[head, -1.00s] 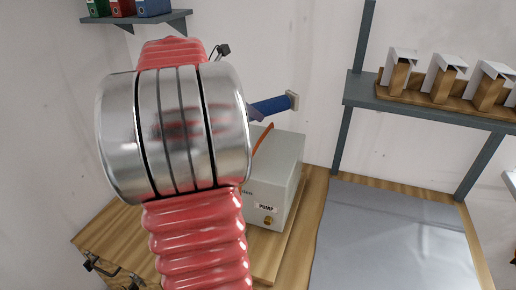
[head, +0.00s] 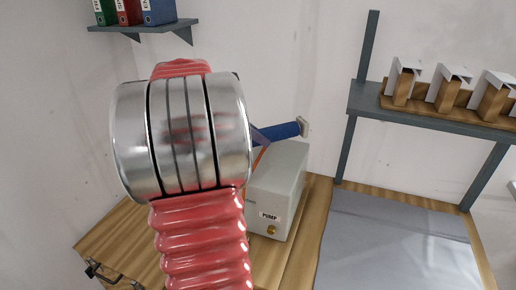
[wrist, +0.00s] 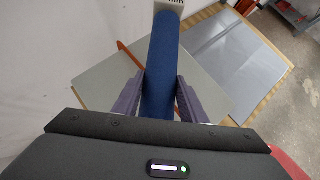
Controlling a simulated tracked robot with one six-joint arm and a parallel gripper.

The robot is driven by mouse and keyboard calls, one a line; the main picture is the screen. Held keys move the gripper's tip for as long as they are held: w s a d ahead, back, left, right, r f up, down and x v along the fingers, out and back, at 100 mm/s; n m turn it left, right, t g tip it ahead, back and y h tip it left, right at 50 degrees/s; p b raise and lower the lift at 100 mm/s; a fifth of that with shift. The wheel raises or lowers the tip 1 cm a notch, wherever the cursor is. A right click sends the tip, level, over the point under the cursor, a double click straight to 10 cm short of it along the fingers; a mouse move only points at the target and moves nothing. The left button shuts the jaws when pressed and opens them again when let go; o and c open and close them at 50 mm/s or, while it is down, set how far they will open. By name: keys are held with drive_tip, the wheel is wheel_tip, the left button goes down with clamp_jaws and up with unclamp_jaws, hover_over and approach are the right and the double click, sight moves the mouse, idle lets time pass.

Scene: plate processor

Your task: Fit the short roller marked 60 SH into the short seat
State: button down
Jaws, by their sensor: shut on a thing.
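A blue roller (head: 282,132) with a pale block-like end cap points to the right above the pump in the head view. It also shows in the wrist view (wrist: 164,62), running away from me between the jaws. My gripper (wrist: 158,98) is shut on the roller, with one purple finger on each side. In the head view my own arm hides most of the gripper. No 60 SH mark is readable on the roller. I cannot make out the short seat in either view.
A grey pump box (head: 278,190) stands on the wooden bench (head: 120,237), under the roller. An orange strip (wrist: 130,54) lies close to the roller. A grey mat (head: 395,240) is clear at right. A shelf (head: 430,117) above it holds several wood-and-white pieces.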

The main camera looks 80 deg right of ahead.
sight(257, 158)
drive_tip(key=shift+f, duration=0.4)
drive_tip(key=shift+f, duration=1.85)
drive_tip(key=shift+f, duration=0.1)
drive_tip(key=c, duration=1.1)
unclamp_jaws()
drive_tip(key=v, duration=1.2)
drive_tip(key=shift+w, duration=0.1)
